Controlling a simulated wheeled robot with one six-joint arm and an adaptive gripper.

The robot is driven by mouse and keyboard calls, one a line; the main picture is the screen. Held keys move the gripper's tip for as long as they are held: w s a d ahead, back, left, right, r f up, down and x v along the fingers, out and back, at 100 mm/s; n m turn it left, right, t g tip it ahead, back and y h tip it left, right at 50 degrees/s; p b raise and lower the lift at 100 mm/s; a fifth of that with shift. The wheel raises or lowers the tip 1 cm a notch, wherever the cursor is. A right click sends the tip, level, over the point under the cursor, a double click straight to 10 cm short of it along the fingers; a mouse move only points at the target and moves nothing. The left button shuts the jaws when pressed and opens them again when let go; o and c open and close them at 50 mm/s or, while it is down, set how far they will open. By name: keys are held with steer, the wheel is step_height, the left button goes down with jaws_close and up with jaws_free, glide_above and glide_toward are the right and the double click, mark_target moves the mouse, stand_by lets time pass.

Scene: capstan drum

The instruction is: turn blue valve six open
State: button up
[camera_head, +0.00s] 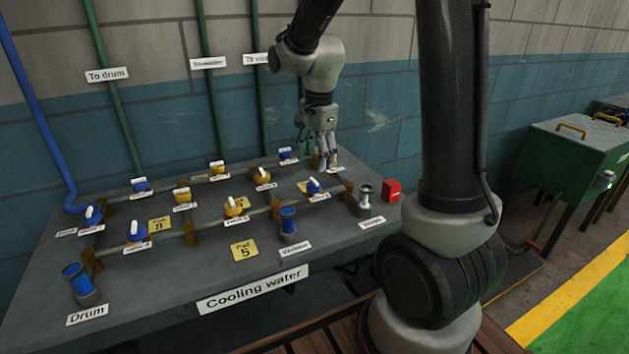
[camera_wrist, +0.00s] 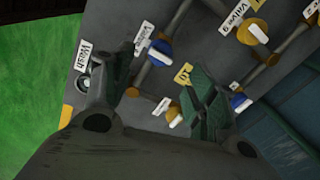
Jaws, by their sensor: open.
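A bench panel (camera_head: 200,255) carries several blue and yellow valves with white handles. Blue valves stand at right (camera_head: 314,186), far back (camera_head: 287,155) and left (camera_head: 135,230). The labels are too small to tell which blue valve is six. My gripper (camera_head: 327,150) is open and empty over the panel's far right corner. In the wrist view a yellow valve (camera_wrist: 172,110) lies between the fingers (camera_wrist: 163,90), beyond them in depth. One blue valve (camera_wrist: 160,52) shows above the gap; another blue valve (camera_wrist: 240,102) is just right of the right finger.
Pipes (camera_head: 110,250) link the valves. The wall (camera_head: 380,120) is close behind. A green cabinet (camera_head: 570,150) stands to the right.

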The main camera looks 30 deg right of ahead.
mark_target(314, 180)
steer(key=shift+f+m, duration=0.1)
steer(key=shift+m, duration=0.2)
steer(key=shift+f, duration=0.3)
steer(key=f, duration=0.7)
steer(key=shift+w, duration=0.3)
steer(key=c, duration=1)
steer(key=shift+c, duration=0.2)
